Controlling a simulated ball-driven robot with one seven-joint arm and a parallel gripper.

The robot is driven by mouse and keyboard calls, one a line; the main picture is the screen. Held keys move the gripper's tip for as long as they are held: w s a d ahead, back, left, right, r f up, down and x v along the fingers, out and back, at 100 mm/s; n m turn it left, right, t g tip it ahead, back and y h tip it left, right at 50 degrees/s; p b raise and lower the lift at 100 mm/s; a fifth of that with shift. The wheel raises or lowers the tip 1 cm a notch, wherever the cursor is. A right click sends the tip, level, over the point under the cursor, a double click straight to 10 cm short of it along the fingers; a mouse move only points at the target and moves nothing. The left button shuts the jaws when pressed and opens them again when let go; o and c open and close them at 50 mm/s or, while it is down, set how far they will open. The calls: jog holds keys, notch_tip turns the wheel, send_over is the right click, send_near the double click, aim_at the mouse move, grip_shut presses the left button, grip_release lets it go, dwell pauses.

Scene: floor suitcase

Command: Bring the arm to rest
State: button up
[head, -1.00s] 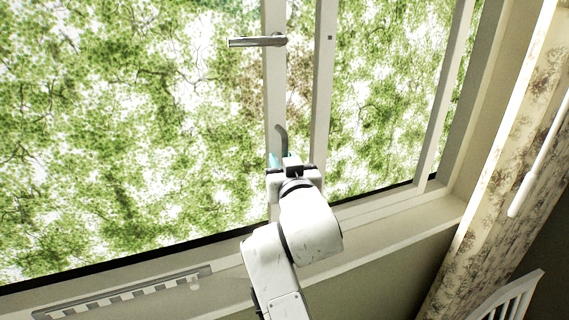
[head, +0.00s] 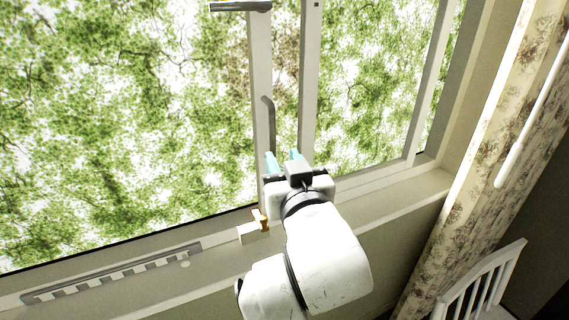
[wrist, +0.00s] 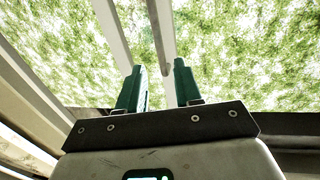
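My gripper (head: 284,160) is in front of the window frame, above the sill, in the head view. Its two teal fingers point up and away, toward the window. In the wrist view my gripper (wrist: 159,80) shows dark green fingers standing apart, with only the window behind the gap and nothing held. My white arm reaches up from the bottom of the head view. I cannot tell whether the fingers touch the frame.
A window handle (head: 240,6) is at the top, and a grey curved bar (head: 270,125) stands beyond my fingers. A small gold piece (head: 261,219) sits by the sill (head: 395,205). A curtain (head: 480,150) and a white chair (head: 487,285) are at right.

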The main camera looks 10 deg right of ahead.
jog(key=s+d+f+g+h, duration=0.1)
jog(key=s+d+f+g, duration=0.3)
jog(key=f, duration=0.5)
jog(key=s+d+f+m+g+h, duration=0.1)
jog(key=s+d+f+g, duration=0.1)
jog(key=s+d+f, duration=0.45)
jog(key=s+d+f+g+h, duration=0.1)
jog(key=s+d+f+g, duration=0.15)
jog(key=d+f, duration=0.6)
jog(key=s+d+f+g, duration=0.1)
jog(key=s+f+g, duration=0.1)
jog(key=s+f, duration=0.3)
jog(key=s+f+g, duration=0.3)
jog(key=s+f, duration=0.2)
jog(key=s, duration=0.5)
jog(key=s+d+f+g, duration=0.1)
jog(key=s+f+g, duration=0.2)
jog(key=s+f, duration=0.2)
jog(key=s, duration=0.3)
jog(key=shift+s+d+m+y, duration=0.3)
jog(key=shift+d+m, duration=0.05)
jog(key=shift+m, duration=0.05)
